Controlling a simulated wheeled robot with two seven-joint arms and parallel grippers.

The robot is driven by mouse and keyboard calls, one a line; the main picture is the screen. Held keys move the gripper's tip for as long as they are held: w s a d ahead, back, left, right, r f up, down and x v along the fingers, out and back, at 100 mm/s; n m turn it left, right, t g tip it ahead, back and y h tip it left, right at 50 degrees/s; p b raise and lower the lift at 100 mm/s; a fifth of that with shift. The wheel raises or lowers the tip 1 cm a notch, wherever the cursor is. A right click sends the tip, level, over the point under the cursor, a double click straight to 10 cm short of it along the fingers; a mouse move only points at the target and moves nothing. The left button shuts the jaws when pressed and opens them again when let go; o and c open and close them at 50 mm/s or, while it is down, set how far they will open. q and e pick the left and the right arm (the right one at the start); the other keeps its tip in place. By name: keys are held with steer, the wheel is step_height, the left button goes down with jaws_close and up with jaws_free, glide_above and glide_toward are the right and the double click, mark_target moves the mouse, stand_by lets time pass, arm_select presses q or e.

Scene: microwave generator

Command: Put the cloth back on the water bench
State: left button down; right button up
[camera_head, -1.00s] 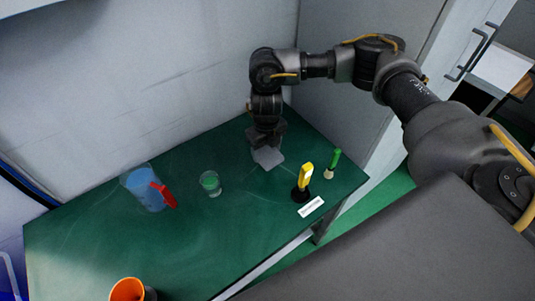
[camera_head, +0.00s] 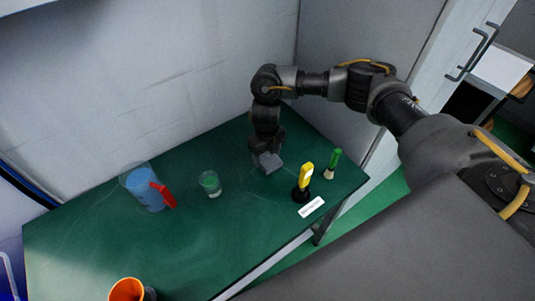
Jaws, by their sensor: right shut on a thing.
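The green-topped bench (camera_head: 95,235) stands against the pale wall. A small grey cloth (camera_head: 270,161) is at its back right, under my right gripper (camera_head: 267,155). My right gripper points down and is shut on the cloth, low over or at the bench top; I cannot tell whether the cloth touches the surface. The gripper's fingers partly hide the cloth. My left gripper is out of view.
A blue jug with a red handle (camera_head: 147,190), a glass with green contents (camera_head: 210,184), an orange cup (camera_head: 127,290), a yellow device on a black base (camera_head: 304,181), a green-topped bottle (camera_head: 333,162) and a white label (camera_head: 311,207) are on the bench.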

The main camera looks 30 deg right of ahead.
mark_target(267, 157)
steer(key=shift+f, duration=0.25)
steer(key=o, duration=0.9)
steer(key=shift+o, duration=0.2)
steer(key=shift+r, duration=0.1)
steer(key=shift+w+r, duration=0.1)
steer(key=shift+r, duration=0.45)
step_height(267, 157, up, 11)
steer(key=shift+r+p, duration=0.15)
steer(key=shift+p, duration=0.15)
